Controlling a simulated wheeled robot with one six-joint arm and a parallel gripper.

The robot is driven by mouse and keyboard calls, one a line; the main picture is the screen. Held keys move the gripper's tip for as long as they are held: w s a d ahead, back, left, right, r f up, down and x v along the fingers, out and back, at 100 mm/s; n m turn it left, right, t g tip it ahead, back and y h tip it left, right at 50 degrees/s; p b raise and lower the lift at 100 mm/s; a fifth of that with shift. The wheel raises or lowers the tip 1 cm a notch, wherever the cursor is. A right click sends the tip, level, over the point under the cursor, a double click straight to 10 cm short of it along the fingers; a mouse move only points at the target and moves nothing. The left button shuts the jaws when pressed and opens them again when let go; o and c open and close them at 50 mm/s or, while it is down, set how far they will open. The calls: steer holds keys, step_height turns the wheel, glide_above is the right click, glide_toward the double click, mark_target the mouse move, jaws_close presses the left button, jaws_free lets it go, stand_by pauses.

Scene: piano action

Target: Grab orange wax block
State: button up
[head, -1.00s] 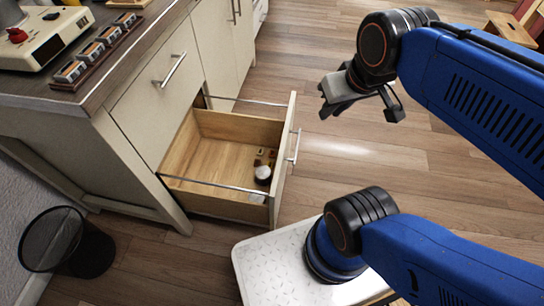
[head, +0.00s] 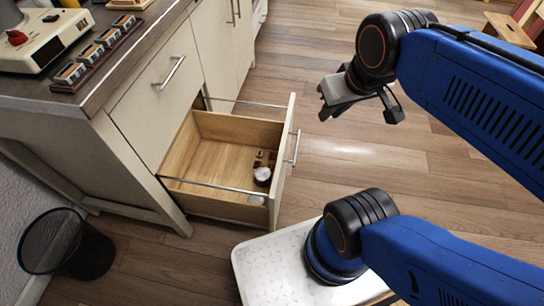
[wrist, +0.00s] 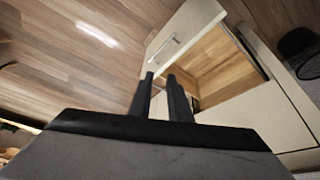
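I cannot pick out an orange wax block for certain. The open drawer (head: 215,160) holds a few small brownish pieces (head: 270,155) and a small round jar (head: 262,175) near its front panel; they are too small to identify. On the counter, several small blocks with orange-brown faces (head: 92,52) stand in a row on a dark rack. My gripper (head: 360,108) hangs over the floor, right of the drawer and apart from it. In the wrist view its two dark fingers (wrist: 160,78) show a gap with nothing between them.
A counter (head: 125,60) with a cream machine (head: 45,40) stands at the left. The drawer's front panel (head: 284,160) juts over the floor. A black mesh bin (head: 65,242) stands at the lower left.

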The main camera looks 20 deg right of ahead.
steer(key=o, duration=0.6)
steer(key=shift+w+a, duration=0.15)
steer(key=shift+o, duration=0.2)
steer(key=w+a+f+m+y, duration=0.1)
steer(key=w+a+f+y, duration=0.15)
steer(key=w+a, duration=0.4)
steer(key=w+a+f+m+y, duration=0.1)
steer(key=w+a+f, duration=0.25)
steer(key=w, duration=0.65)
steer(key=w+a+f+m+t+h, duration=0.1)
steer(key=w+a+f+m, duration=0.4)
steer(key=w+f, duration=0.85)
steer(key=d+f+m+h, duration=0.1)
steer(key=d+f+h, duration=0.1)
steer(key=f, duration=1)
steer(key=w+d+f+m+g+h, duration=0.1)
steer(key=d+f+h, duration=0.2)
steer(key=f, duration=0.9)
steer(key=d+f+m+g+h, duration=0.1)
steer(key=d+f, duration=0.3)
steer(key=f, duration=0.8)
steer(key=shift+w+m+h, duration=0.25)
steer(key=shift+m+h, duration=0.05)
steer(key=shift+h, duration=0.35)
steer(key=shift+x, duration=2.7)
